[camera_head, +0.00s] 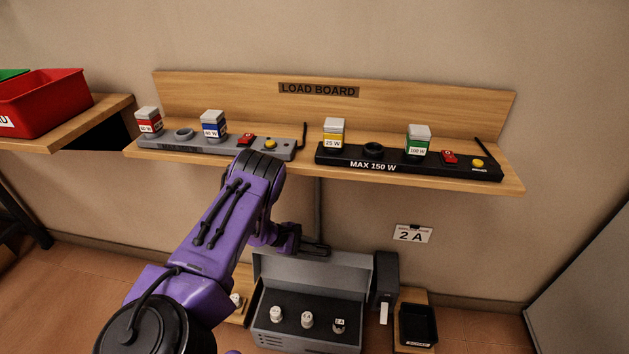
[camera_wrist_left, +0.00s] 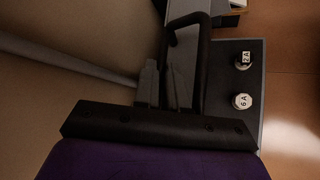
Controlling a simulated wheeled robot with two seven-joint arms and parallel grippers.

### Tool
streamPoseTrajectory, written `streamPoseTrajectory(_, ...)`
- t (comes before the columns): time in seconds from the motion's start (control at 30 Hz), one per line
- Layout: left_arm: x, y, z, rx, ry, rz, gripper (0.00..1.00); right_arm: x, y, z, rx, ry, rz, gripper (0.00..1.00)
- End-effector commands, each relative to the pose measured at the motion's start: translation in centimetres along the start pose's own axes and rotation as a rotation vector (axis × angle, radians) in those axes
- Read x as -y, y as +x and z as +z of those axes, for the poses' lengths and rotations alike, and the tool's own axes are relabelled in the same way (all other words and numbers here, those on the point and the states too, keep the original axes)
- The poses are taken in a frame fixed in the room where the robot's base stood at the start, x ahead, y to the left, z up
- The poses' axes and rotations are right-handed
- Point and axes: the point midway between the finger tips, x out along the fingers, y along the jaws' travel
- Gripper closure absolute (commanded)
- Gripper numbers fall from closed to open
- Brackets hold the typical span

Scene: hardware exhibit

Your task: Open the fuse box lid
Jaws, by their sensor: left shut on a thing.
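The grey fuse box (camera_head: 262,325) is low against the wall, below the load board. Its lid (camera_head: 345,268) is raised, standing up at the back, and several white fuses (camera_head: 307,319) show inside the dark interior. My left gripper (camera_head: 300,243) is at the lid's top edge, shut on the dark lid handle (camera_head: 322,250). In the left wrist view, the gripper's fingers (camera_wrist_left: 162,85) are close together beside the black handle (camera_wrist_left: 203,60); the exact contact is hard to see. Two fuses (camera_wrist_left: 243,101) also show there. My right gripper is not in view.
A wooden load board (camera_head: 440,105) with two device strips stands above the box. A black switch housing (camera_head: 385,275) adjoins the box's right side, with a small black tray (camera_head: 418,325) beyond it. A 2 A card (camera_head: 412,234) is on the wall. A red bin (camera_head: 42,100) is at left.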

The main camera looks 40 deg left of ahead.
Motion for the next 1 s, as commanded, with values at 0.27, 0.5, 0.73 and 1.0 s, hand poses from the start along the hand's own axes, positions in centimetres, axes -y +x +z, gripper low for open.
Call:
streamPoseTrajectory(0.27,0.1,-0.1,-0.4,-0.011,0.000,-0.007,1.00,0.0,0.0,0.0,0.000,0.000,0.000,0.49)
streamPoseTrajectory(0.5,0.2,-0.1,-0.4,-0.011,0.001,-0.009,0.63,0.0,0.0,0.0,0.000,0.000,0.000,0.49)
streamPoseTrajectory(0.73,0.3,0.0,-0.4,-0.011,0.002,-0.012,0.63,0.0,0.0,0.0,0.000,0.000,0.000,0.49)
streamPoseTrajectory(1.0,0.1,-4.1,-0.2,-0.014,-0.002,-0.006,0.63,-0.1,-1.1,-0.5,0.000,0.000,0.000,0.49)
